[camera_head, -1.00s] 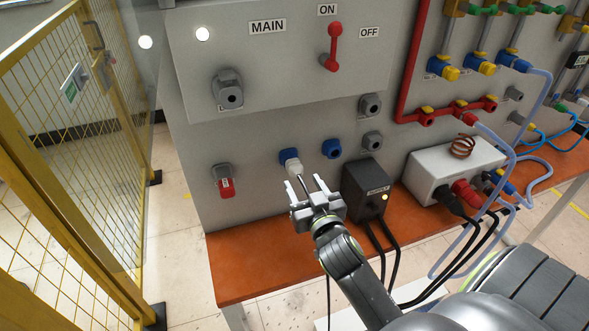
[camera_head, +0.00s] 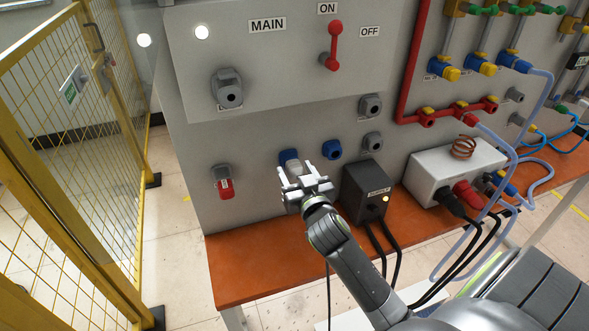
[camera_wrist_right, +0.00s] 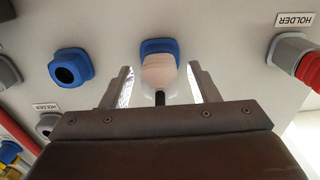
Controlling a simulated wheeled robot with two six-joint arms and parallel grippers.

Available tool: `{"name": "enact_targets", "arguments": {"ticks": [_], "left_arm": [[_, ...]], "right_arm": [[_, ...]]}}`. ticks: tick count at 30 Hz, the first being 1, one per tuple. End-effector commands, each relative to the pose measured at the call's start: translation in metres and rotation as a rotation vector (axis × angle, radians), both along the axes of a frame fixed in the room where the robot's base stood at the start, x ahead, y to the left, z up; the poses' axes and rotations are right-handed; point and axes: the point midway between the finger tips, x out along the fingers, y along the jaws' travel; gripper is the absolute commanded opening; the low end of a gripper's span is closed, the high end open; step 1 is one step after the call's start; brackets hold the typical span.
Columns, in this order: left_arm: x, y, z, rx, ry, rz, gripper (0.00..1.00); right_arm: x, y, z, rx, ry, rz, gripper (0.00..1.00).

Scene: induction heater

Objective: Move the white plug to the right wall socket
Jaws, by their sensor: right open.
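The white plug (camera_wrist_right: 159,72) sits in the left blue wall socket (camera_head: 287,155), with its dark cable pointing out toward me. In the head view my right gripper mostly covers the plug. The right wall socket (camera_head: 332,149) is blue and empty; it also shows at the left of the wrist view (camera_wrist_right: 71,68). My right gripper (camera_head: 305,172) is open in front of the plug. In the right wrist view its two fingers (camera_wrist_right: 159,88) stand on either side of the plug, with gaps between. My left gripper is not in view.
A black supply box (camera_head: 365,193) with cables stands on the orange bench (camera_head: 245,268), close right of the gripper. A red plug (camera_head: 226,189) sits in a holder to the left. A white box (camera_head: 450,170) stands farther right. A yellow fence (camera_head: 50,150) is at the left.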

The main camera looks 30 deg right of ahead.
Motion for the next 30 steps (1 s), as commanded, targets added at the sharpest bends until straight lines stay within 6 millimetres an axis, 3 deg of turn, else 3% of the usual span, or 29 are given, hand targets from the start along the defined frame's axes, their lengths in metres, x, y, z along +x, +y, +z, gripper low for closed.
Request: {"name": "enact_targets", "arguments": {"ticks": [21,30], "left_arm": [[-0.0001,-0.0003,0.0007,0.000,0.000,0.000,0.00],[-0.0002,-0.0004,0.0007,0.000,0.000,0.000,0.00]], "right_arm": [[-0.0002,0.0001,-0.0002,0.001,0.000,0.000,0.55],[-0.0002,0.0001,-0.0002,0.000,0.000,0.000,0.18]]}}
